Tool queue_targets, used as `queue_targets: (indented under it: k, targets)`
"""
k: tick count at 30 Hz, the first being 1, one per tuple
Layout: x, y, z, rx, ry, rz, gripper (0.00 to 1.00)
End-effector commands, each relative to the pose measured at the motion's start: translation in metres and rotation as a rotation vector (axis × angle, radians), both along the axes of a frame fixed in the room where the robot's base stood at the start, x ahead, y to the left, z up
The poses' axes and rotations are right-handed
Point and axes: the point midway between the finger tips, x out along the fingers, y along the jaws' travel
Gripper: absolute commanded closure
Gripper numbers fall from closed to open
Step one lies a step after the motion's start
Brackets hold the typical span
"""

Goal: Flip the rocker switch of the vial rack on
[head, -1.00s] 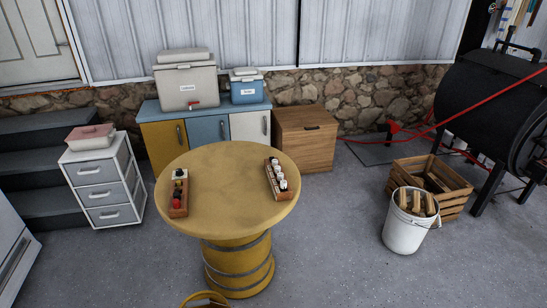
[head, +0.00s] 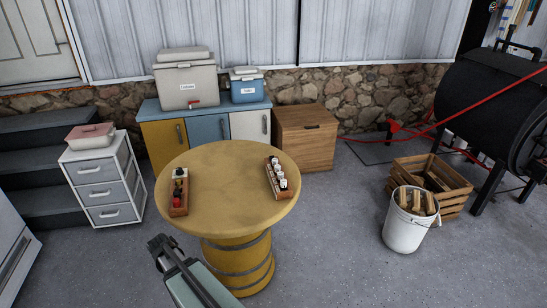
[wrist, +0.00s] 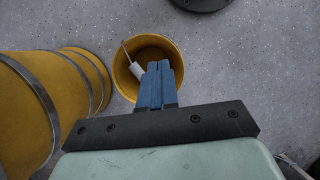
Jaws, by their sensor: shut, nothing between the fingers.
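Two small brown racks lie on the round yellow table. The right rack (head: 275,181) holds a row of several white-capped vials, and I take it for the vial rack. The left rack (head: 179,206) holds red and dark pieces with a pale piece at its far end. I cannot make out a rocker switch or its position on either. My gripper (wrist: 158,66) has its blue fingers together, shut and empty. In the head view the gripper (head: 160,247) is in front of the table, below and left of the racks and apart from them.
The round table (head: 225,180) stands on a yellow barrel base (head: 238,262). A yellow bucket (wrist: 125,82) with a white object in it is on the floor below my fingers. A white drawer unit (head: 103,190) stands left; a white bucket of wood (head: 403,232) stands right. The table's middle is clear.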

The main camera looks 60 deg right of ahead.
Motion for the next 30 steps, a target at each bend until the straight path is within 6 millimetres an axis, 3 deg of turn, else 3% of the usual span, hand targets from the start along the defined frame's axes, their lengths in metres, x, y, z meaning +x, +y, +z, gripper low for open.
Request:
queue_targets:
  k: [7, 20, 30]
  targets:
    - [0.025, -0.039, 0.051, 0.001, -0.024, 0.038, 1.0]
    - [0.049, -0.105, 0.14, 0.002, -0.055, 0.095, 1.0]
    - [0.087, -0.216, 0.173, 0.063, -0.174, 0.177, 1.0]
